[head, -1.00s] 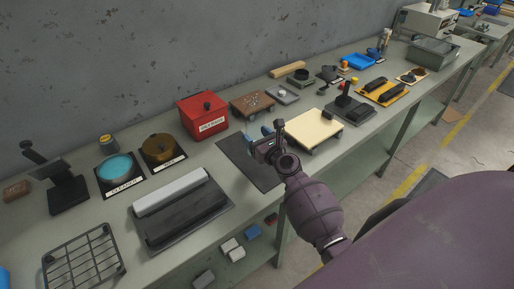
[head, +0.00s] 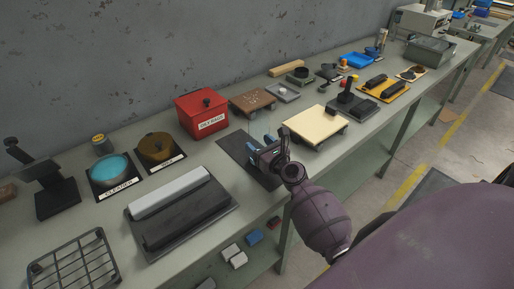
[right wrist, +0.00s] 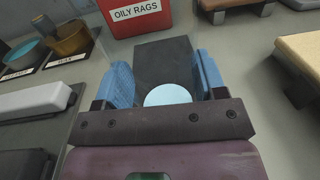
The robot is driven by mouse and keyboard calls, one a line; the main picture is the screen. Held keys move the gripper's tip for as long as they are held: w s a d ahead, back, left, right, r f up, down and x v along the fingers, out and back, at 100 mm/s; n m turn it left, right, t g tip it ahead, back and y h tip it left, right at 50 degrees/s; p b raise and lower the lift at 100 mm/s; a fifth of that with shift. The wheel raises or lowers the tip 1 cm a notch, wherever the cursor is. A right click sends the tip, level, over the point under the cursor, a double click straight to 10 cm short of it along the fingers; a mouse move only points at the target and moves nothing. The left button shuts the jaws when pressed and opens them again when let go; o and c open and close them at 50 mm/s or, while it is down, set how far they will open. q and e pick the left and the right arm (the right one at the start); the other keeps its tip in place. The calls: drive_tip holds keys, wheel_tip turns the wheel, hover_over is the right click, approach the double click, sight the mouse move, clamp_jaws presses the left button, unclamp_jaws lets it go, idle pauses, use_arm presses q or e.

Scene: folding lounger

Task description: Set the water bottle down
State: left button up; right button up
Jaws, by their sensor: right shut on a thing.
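My right gripper (head: 261,143), with blue finger pads, is over the dark mat (head: 235,146) at the middle of the bench. In the right wrist view a pale blue round top (right wrist: 168,94), which I take to be the water bottle's, sits between the two fingers, and the gripper is shut on it. The mat also shows beyond the fingers in the right wrist view (right wrist: 165,55). My left gripper is out of view.
The red OILY RAGS box (head: 203,113) stands behind the mat. A cream-topped board (head: 318,124) is close on the right. A black tray with a grey bar (head: 180,210) lies to the left, with the CLEANER dish (head: 110,168) beyond. The bench's front edge is close to my arm.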

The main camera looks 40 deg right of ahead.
drive_tip(key=shift+r, duration=0.1)
drive_tip(key=shift+f, duration=0.25)
drive_tip(key=o, duration=1.1)
drive_tip(key=shift+o, duration=0.2)
drive_tip(key=shift+r, duration=0.2)
drive_tip(key=shift+s, duration=0.15)
drive_tip(key=s, duration=1.1)
drive_tip(key=shift+s, duration=0.4)
